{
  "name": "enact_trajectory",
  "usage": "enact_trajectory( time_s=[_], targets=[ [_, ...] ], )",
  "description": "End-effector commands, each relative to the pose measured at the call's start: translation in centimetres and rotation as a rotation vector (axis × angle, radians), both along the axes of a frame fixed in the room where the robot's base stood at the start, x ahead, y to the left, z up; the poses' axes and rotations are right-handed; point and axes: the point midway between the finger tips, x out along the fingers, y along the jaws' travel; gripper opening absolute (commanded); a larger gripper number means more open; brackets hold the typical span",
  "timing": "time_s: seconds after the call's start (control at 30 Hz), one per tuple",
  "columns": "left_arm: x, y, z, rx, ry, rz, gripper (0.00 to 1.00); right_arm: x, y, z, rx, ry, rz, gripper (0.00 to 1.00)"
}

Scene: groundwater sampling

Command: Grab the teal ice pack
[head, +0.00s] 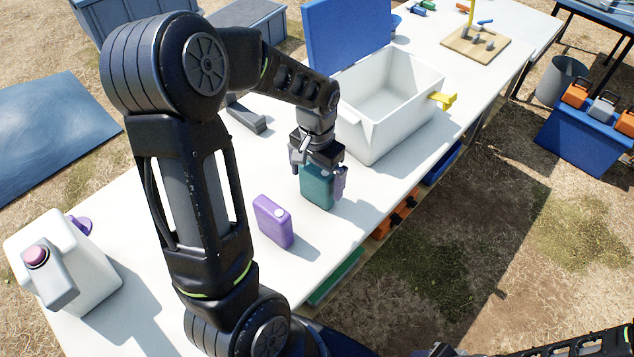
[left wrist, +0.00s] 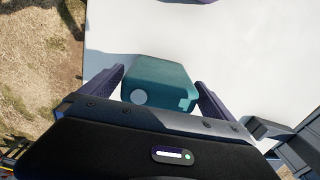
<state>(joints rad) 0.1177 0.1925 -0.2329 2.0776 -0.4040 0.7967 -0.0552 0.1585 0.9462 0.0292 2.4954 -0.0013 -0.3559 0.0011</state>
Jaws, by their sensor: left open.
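The teal ice pack (head: 317,190) stands upright on the white table, just in front of the white cooler. My left gripper (head: 318,178) is over it from above, open, with one finger on each side of it. In the left wrist view the teal ice pack (left wrist: 160,85) lies between the two spread fingers of the left gripper (left wrist: 160,92). I cannot tell whether either finger touches it. Part of its top is hidden by the gripper in the head view. At the bottom right of the head view only part of my right arm shows, without its gripper.
A purple ice pack (head: 273,222) stands to the left of the teal one. The open white cooler (head: 376,130) with a blue lid (head: 347,32) is behind it. A white jug (head: 75,262) stands at the left end of the table (head: 350,228). The table's front edge is close.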

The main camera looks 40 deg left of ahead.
Motion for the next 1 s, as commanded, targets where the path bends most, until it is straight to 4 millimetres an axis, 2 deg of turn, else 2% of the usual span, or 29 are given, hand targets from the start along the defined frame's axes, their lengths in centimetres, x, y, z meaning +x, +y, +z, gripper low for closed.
enact_trajectory(
  time_s=[0.1,0.2,0.8,1.0],
  targets=[
    [-0.1,0.0,-1.8,0.000,0.004,0.001,1.00,0.0,0.0,0.2,0.000,0.000,0.000,0.36],
    [0.0,0.0,-2.6,0.000,0.002,0.000,1.00,0.0,0.0,0.2,0.000,0.000,0.000,0.36],
    [0.0,0.0,-2.6,0.000,0.000,0.000,1.00,0.0,0.0,0.2,0.000,0.000,0.000,0.36],
    [0.0,0.0,-2.6,0.000,0.000,0.000,0.84,0.0,0.0,0.2,0.000,0.000,0.000,0.36]
  ],
)
